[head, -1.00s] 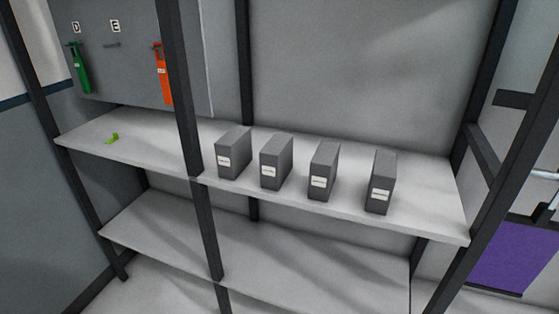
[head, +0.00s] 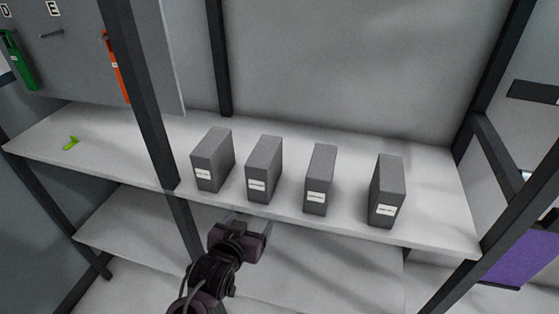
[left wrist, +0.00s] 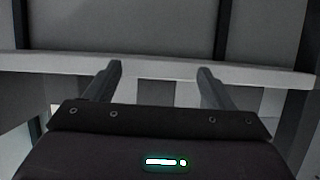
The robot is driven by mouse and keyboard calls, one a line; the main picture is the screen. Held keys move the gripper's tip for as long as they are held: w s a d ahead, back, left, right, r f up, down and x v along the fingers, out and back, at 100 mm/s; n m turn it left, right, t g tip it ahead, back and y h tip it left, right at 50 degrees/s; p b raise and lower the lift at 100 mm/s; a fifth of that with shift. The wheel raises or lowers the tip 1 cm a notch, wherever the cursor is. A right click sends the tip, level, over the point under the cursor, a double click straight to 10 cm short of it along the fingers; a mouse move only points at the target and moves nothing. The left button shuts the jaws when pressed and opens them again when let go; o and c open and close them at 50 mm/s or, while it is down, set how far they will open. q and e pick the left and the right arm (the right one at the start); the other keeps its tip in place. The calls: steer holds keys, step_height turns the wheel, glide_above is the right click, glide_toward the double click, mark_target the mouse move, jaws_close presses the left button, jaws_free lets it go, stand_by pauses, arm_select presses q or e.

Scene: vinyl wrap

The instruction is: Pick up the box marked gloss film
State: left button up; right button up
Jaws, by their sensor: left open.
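Grey boxes with white labels stand upright in a row on the upper shelf: a far left box (head: 212,160), a second box (head: 264,168), a third box (head: 319,180) and a far right box (head: 387,190). The label print is too small to read, so I cannot tell which is marked gloss film. My left gripper (head: 250,222) is below and in front of the shelf's front edge, near the second box, touching none. In the left wrist view my left gripper (left wrist: 158,85) has its fingers apart, empty, facing the shelf edge. My right gripper is not in view.
The upper shelf (head: 330,226) has a dark upright post (head: 145,100) at its front, left of the boxes. A small green item (head: 71,143) lies at the shelf's left. Green (head: 20,62) and orange (head: 117,68) tools hang on a panel. A lower shelf (head: 330,262) looks empty.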

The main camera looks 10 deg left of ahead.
mark_target(256, 182)
arm_select(q)
steer(key=w+r+t, duration=0.1)
steer(key=r, duration=0.1)
steer(key=w+r+t, duration=0.1)
steer(key=r, duration=0.2)
steer(key=w+r+t, duration=0.1)
steer(key=r+t, duration=0.1)
steer(key=shift+w+d+r, duration=0.15)
steer(key=shift+r, duration=0.05)
steer(key=shift+w+r+t, duration=0.25)
steer(key=shift+r+t, duration=0.05)
steer(key=w+p, duration=0.1)
steer(key=w, duration=0.1)
steer(key=w+p, duration=0.1)
steer(key=w, duration=0.1)
steer(key=w+p, duration=0.1)
steer(key=w, duration=0.2)
steer(key=shift+d+r+p, duration=0.15)
steer(key=shift+r+p, duration=0.15)
steer(key=shift+w+f, duration=0.15)
steer(key=shift+w, duration=0.25)
steer(key=shift+s, duration=0.1)
steer(key=shift+c, duration=1.2)
steer(key=c, duration=1)
